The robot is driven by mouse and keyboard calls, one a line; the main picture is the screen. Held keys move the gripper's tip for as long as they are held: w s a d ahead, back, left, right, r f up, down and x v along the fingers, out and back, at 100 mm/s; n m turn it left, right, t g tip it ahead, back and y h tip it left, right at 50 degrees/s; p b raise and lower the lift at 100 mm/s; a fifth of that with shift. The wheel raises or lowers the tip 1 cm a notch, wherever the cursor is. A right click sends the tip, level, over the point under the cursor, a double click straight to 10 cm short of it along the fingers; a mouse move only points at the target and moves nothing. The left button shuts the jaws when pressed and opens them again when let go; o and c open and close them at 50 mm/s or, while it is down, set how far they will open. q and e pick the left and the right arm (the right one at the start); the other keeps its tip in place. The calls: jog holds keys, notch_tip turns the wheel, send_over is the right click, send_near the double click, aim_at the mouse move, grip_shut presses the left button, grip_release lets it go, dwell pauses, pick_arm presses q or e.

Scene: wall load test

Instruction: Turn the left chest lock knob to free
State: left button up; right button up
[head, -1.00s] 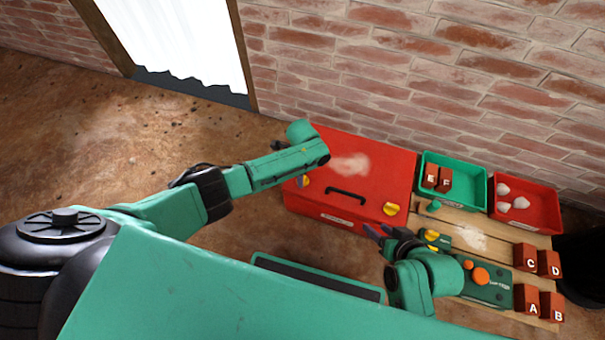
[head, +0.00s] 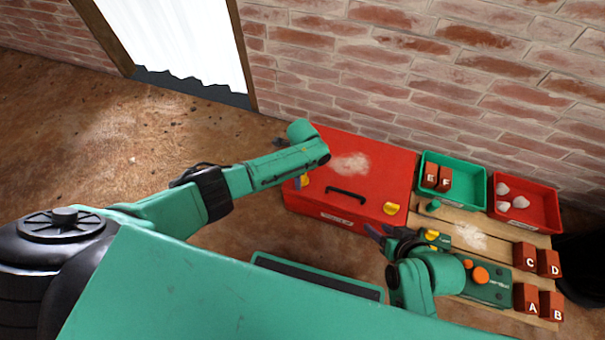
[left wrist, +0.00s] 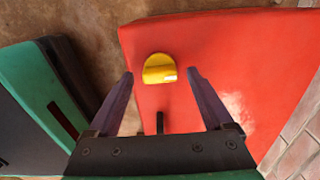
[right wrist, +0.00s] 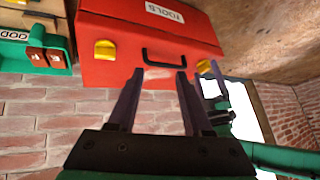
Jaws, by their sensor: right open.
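The red tool chest (head: 365,165) stands by the brick wall with its lid down. Its left lock knob (head: 302,181) is yellow, at the left end of the front. In the left wrist view this knob (left wrist: 158,68) shows ahead of and between the spread fingers of my left gripper (left wrist: 160,75), not visibly touched. In the head view the left hand is largely hidden by its own arm. The right lock knob (head: 391,208) is also yellow; it shows in the right wrist view (right wrist: 105,50). My right gripper (right wrist: 157,72) is open and empty, near the chest's right front corner.
The chest's black handle (head: 346,194) lies between the knobs. To the right, a wooden bench (head: 460,220) carries a green bin (head: 484,189) with blocks, a red bin (head: 553,215) with pale lumps, several lettered blocks and a green device (head: 495,292). Open floor lies left of the chest.

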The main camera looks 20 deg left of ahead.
aim_at(303, 177)
pick_arm(q)
jog(key=shift+r, duration=0.1)
jog(key=shift+r, duration=0.25)
notch_tip(303, 177, up, 6)
jog(key=p, duration=0.4)
jog(key=shift+f, duration=0.1)
pick_arm(e)
jog(key=s+d+r+g+h, duration=0.3)
jog(key=s+d+r+g, duration=0.15)
jog(key=d+r, duration=0.3)
pick_arm(q)
notch_tip(303, 177, up, 8)
jog(key=p, duration=0.3)
pick_arm(e)
notch_tip(303, 177, down, 11)
jog(key=d+m, duration=0.1)
jog(key=shift+d+r+h, duration=0.2)
jog(key=shift+h, duration=0.1)
jog(key=shift+s+g, duration=0.1)
jog(key=shift+g, duration=0.15)
